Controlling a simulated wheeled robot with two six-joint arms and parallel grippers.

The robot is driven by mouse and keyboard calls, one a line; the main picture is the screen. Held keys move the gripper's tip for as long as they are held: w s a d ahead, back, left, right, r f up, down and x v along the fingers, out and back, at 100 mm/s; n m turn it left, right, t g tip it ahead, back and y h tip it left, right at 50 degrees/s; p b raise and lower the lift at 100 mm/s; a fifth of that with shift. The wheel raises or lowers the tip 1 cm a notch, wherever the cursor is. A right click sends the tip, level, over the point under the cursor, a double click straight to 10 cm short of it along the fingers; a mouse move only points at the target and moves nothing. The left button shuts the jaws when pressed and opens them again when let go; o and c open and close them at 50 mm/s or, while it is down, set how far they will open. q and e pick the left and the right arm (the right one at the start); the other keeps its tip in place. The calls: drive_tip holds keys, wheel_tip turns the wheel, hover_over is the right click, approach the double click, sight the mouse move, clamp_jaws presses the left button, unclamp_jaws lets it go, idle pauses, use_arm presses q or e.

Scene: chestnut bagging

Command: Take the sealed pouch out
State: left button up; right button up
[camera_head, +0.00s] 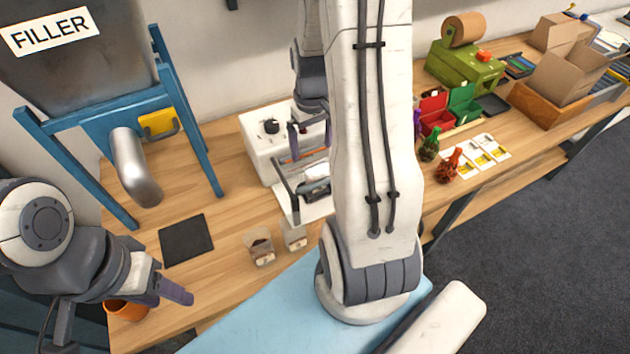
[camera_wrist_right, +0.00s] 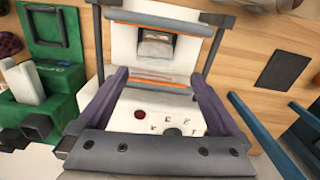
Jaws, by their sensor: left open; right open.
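A white sealer (camera_head: 262,150) with a dark knob stands on the bench, partly behind my right arm. It also shows in the right wrist view (camera_wrist_right: 157,122), with orange strips and a dark frame. A pouch (camera_wrist_right: 156,43) lies on its white plate, beyond the orange strips; whether it is sealed I cannot tell. My right gripper (camera_wrist_right: 160,78) is open above the sealer, its purple fingers apart and nothing between them; the pouch is ahead of the fingertips. My left gripper (camera_head: 172,290) is at the lower left, open, near the bench's front edge.
Two small open pouches (camera_head: 260,250) (camera_head: 293,236) stand before the sealer. A dark mat (camera_head: 186,239) lies under the filler spout (camera_head: 134,168). An orange cup (camera_head: 126,310) is below my left gripper. Green and red bins (camera_head: 436,113), cards and a cardboard box (camera_head: 563,72) are at the right.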

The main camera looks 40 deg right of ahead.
sight(316, 169)
drive_tip(key=f, duration=0.5)
drive_tip(key=shift+s+d+f, duration=0.1)
drive_tip(key=shift+d+f, duration=0.05)
drive_tip(key=shift+d, duration=0.1)
drive_tip(key=f, duration=0.2)
drive_tip(key=f+p, duration=0.1)
drive_tip(key=f, duration=0.1)
drive_tip(key=shift+s+d+p, duration=0.15)
drive_tip(key=shift+s+p, duration=0.05)
drive_tip(key=shift+p, duration=0.1)
drive_tip(key=shift+f, duration=0.6)
clamp_jaws()
